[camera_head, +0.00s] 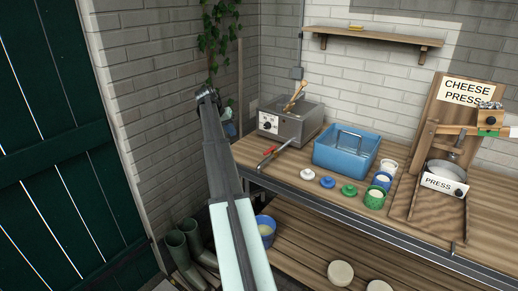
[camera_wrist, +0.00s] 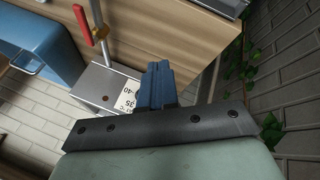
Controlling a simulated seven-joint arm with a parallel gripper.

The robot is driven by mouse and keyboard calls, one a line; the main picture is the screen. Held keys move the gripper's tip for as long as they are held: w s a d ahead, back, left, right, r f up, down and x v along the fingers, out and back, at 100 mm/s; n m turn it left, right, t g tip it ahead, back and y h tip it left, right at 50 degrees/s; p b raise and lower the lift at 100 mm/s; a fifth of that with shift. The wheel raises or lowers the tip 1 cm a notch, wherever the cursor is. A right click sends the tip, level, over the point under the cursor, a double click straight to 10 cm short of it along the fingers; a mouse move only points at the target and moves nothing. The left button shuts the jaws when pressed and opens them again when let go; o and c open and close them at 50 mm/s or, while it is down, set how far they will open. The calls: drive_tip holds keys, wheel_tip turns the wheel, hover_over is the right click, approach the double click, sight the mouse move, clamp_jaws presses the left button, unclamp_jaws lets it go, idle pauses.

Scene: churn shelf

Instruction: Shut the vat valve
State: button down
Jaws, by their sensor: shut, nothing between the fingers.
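The steel vat (camera_head: 292,124) stands at the left end of the wooden bench. A spout pipe runs from its front with a red valve handle (camera_head: 269,150). In the wrist view the red handle (camera_wrist: 83,26) sits beside a brass fitting (camera_wrist: 100,33), left of my fingers and apart from them; whether the valve is open is unclear. The vat (camera_wrist: 103,88) also shows there, with a numbered dial (camera_wrist: 127,98) partly behind the fingers. My gripper (camera_wrist: 158,72) is shut and empty. In the head view my gripper (camera_head: 229,128) is small, left of the vat, partly hidden by my arm.
A blue tub (camera_head: 346,149) stands right of the vat, with several small pots and lids in front. A cheese press (camera_head: 440,170) stands further right. Ivy (camera_head: 218,30) hangs on the left wall.

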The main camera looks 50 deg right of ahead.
sight(270, 151)
drive_tip(key=shift+s+r+m+g+y, duration=0.2)
drive_tip(key=shift+s+m+g, duration=0.35)
drive_tip(key=shift+m, duration=0.6)
drive_tip(key=shift+s+r+m+g+y, duration=0.15)
drive_tip(key=shift+s+r+m+g, duration=0.35)
drive_tip(key=shift+m, duration=0.7)
drive_tip(key=shift+s+r+m+g+y, duration=0.15)
drive_tip(key=shift+s+m+g, duration=0.5)
drive_tip(key=shift+m, duration=0.5)
drive_tip(key=shift+f, duration=0.1)
drive_tip(key=x, duration=0.9)
drive_tip(key=shift+s+d+f, duration=0.1)
drive_tip(key=shift+s+f, duration=0.1)
drive_tip(key=shift+f, duration=0.05)
drive_tip(key=shift+s+f, duration=0.1)
drive_tip(key=shift+s, duration=1.05)
drive_tip(key=shift+s+d, duration=0.1)
drive_tip(key=shift+s, duration=0.8)
drive_tip(key=shift+s, duration=0.1)
